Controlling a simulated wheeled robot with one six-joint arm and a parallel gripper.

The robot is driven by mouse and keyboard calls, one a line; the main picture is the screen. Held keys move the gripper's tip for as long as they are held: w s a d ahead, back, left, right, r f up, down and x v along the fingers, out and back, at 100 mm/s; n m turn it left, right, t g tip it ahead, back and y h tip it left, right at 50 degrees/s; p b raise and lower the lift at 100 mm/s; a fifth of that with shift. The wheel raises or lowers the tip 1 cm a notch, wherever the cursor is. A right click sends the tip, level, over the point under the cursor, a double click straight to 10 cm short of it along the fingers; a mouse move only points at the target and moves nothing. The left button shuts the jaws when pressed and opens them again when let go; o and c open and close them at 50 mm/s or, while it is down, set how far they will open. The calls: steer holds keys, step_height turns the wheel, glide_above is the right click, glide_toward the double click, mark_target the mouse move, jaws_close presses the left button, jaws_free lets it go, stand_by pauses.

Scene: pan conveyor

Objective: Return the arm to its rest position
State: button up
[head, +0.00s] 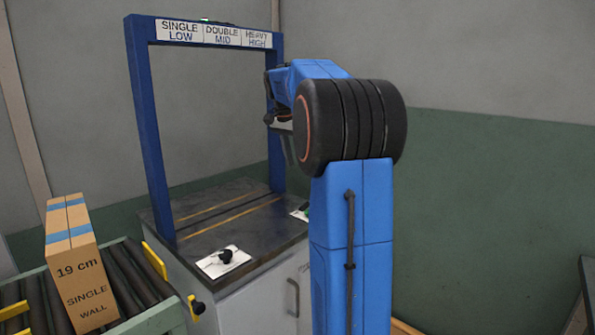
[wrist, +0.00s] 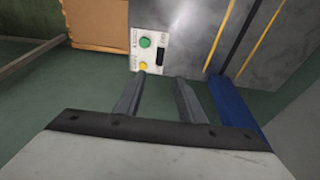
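My arm rises in the right middle of the head view, blue with a black joint, and bends left toward the blue frame. My gripper (wrist: 158,95) shows in the wrist view with its two grey fingers apart and nothing between them. In the head view the gripper is mostly hidden behind the arm's black joint. Beyond the fingers in the wrist view is a white control panel (wrist: 148,52) with a green and a yellow button. The fingers appear apart from the panel.
A blue frame (head: 152,140) labelled SINGLE LOW, DOUBLE MID and HEAVY HIGH stands over a dark bench top (head: 240,240). A white plate with a black knob (head: 226,256) lies on the bench. A carton (head: 75,265) marked 19 cm SINGLE WALL stands on the roller conveyor (head: 125,275).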

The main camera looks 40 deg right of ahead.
steer(key=shift+a+r, duration=0.1)
steer(key=shift+r, duration=0.2)
stand_by(0.4)
steer(key=s+a+f+n+t, duration=0.1)
steer(key=s+a+f+n, duration=0.2)
steer(key=a, duration=0.4)
steer(key=s+a+n+t+y, duration=0.1)
steer(key=s+a+n, duration=0.1)
steer(key=s+a, duration=0.45)
steer(key=s+a+f+n+t, duration=0.1)
steer(key=s+a+f+n, duration=0.15)
steer(key=a, duration=0.65)
steer(key=s+a+f+n+t+y, duration=0.1)
steer(key=s+a+f+n+y, duration=0.1)
steer(key=s+a+f+n, duration=0.7)
steer(key=s+a+f, duration=0.4)
steer(key=s+f, duration=0.2)
steer(key=s, duration=0.2)
steer(key=shift+s+a+f+t, duration=0.2)
steer(key=shift+f+t, duration=0.1)
steer(key=shift+f, duration=0.1)
steer(key=shift+n, duration=0.25)
